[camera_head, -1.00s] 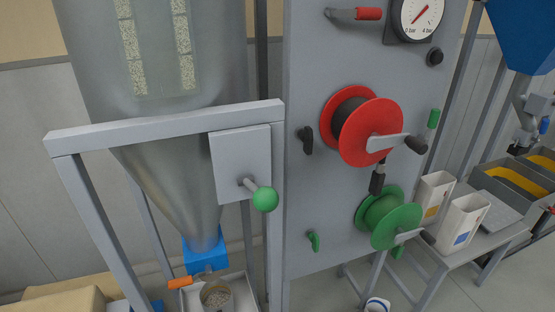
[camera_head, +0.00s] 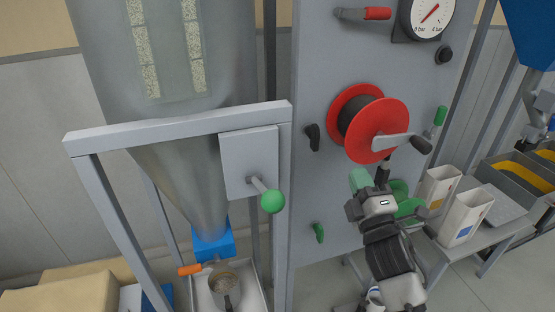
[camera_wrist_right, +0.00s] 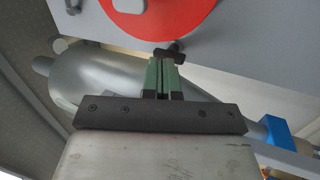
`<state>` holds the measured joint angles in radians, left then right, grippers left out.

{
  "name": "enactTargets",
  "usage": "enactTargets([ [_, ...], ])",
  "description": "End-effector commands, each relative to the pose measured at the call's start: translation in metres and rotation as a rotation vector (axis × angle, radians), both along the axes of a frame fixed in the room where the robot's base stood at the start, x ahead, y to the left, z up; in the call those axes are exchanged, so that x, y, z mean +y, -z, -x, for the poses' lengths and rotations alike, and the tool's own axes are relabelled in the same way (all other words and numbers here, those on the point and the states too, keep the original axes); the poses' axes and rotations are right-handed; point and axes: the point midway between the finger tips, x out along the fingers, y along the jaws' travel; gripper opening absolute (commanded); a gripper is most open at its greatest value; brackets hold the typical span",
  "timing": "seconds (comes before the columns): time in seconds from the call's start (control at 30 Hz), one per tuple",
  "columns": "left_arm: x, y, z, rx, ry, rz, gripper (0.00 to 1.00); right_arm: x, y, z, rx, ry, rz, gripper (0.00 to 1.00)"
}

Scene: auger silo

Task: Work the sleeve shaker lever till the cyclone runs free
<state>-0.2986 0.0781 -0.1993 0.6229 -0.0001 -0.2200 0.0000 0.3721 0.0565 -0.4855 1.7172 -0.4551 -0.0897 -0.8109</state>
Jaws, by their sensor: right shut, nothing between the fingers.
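A lever with a green ball knob (camera_head: 272,201) sticks out of a grey plate (camera_head: 245,165) on the frame beside the grey metal cone (camera_head: 190,180). The cone also shows in the right wrist view (camera_wrist_right: 100,82). My right gripper (camera_head: 360,180) is right of the lever and apart from it, in front of the panel below the red reel. In the right wrist view its green fingers (camera_wrist_right: 163,77) are together, with nothing between them. My left gripper is in neither view.
The red reel (camera_head: 395,116) with a crank is above my right gripper. My wrist partly hides the green reel (camera_head: 399,190). The frame's top bar (camera_head: 180,126) crosses the cone. A pressure gauge (camera_head: 432,12) and red-handled valve (camera_head: 377,13) are higher up. White containers (camera_head: 465,218) stand right.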

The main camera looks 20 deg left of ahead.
Motion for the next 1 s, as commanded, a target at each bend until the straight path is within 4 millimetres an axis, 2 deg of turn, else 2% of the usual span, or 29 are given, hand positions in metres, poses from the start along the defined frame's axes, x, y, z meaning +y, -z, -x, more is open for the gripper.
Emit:
enactTargets([
  [0.03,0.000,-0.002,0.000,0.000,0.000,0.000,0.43,0.024,-0.065,0.009,-0.237,-0.037,0.091,0.00],
  [0.1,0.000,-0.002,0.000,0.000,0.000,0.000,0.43,0.058,-0.123,0.028,-0.558,-0.078,0.236,0.00],
  [0.2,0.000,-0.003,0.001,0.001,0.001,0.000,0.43,0.103,-0.182,0.066,-1.017,-0.125,0.432,0.00],
  [0.23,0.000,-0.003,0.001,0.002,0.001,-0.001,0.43,0.116,-0.195,0.079,-1.157,-0.135,0.487,0.00],
  [0.3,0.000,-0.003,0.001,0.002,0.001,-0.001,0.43,0.141,-0.217,0.109,-1.484,-0.161,0.607,0.00],
  [0.4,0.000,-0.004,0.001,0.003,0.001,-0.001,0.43,0.168,-0.230,0.148,-1.956,-0.207,0.756,0.00],
  [0.5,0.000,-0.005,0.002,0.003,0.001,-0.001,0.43,0.180,-0.229,0.174,-2.422,-0.281,0.873,0.00],
  [0.6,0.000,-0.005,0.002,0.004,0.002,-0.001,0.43,0.177,-0.226,0.183,-2.866,-0.413,0.947,0.00],
  [0.63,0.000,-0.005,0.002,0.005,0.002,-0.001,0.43,0.174,-0.226,0.183,2.931,0.459,-0.943,0.00],
  [0.7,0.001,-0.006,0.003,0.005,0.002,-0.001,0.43,0.162,-0.229,0.179,2.686,0.514,-0.808,0.00],
  [0.8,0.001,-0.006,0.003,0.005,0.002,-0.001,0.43,0.141,-0.240,0.172,2.409,0.604,-0.660,0.00],
  [0.9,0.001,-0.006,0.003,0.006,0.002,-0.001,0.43,0.123,-0.254,0.167,2.220,0.680,-0.563,0.00],
  [1.0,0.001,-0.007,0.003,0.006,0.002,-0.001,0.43,0.112,-0.264,0.165,2.115,0.732,-0.508,0.00],
])
